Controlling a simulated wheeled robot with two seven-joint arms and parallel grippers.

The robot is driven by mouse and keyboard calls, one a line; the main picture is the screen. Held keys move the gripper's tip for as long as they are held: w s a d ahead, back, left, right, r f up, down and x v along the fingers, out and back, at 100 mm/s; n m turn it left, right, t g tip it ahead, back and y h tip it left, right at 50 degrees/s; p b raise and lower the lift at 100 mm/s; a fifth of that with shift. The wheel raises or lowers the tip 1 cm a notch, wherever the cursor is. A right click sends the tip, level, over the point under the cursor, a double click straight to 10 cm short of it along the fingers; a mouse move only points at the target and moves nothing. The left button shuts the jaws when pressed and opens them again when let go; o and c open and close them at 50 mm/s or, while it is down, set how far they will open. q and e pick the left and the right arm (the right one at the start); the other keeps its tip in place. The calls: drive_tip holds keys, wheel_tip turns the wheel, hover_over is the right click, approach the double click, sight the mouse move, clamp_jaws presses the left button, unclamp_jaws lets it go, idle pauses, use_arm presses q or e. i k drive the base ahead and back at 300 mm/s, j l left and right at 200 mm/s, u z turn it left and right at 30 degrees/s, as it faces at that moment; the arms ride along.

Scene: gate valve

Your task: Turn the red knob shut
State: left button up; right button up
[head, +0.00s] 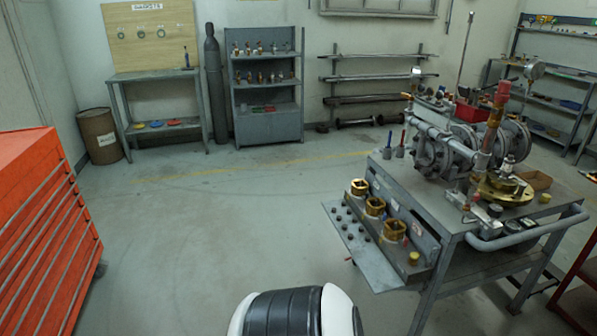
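A red upright piece (502,94) sits at the top of a brownish vertical pipe on the valve assembly (450,150), on a grey cart at the right. It may be the red knob; it is too small to tell its shape or setting. Neither of my grippers is in view.
The grey cart (425,212) has a front shelf with several brass fittings (375,206) and a tubular handle (530,234) at the right. An orange drawer cabinet (45,230) stands at the left. The floor (200,235) between them is clear. Shelves and a cylinder line the back wall.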

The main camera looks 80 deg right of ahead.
sight(476, 198)
drive_tip(key=z, duration=3.9)
